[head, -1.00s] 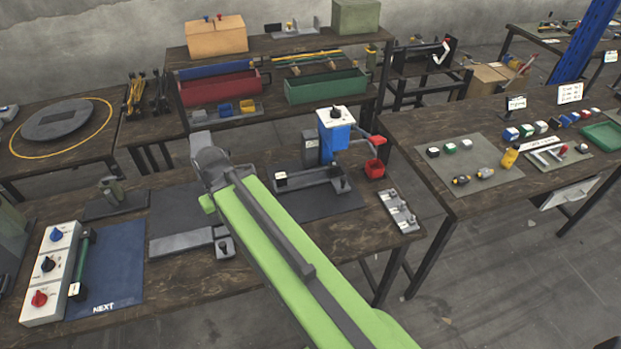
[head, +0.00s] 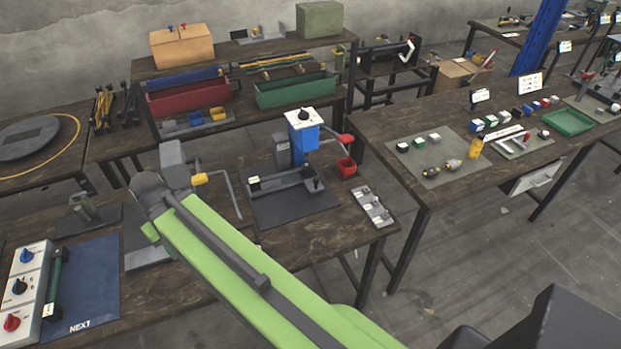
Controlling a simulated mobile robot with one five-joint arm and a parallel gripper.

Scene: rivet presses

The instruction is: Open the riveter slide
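The riveter (head: 303,138) is a blue column with a white top and black knob, standing on the middle bench. Red parts sit on its right side. Its grey slide rail (head: 290,181) lies low in front, over a black mat, with a small white-labelled block at its left end. My arm is green and reaches up from the lower right. The fingertips are not clear.
A grey tray of small parts (head: 371,206) lies right of the mat. A control box with knobs (head: 20,287) and a blue mat (head: 88,285) are at the left. Behind are red (head: 188,96) and green (head: 294,91) bins. The right bench (head: 436,192) is separated by a floor gap.

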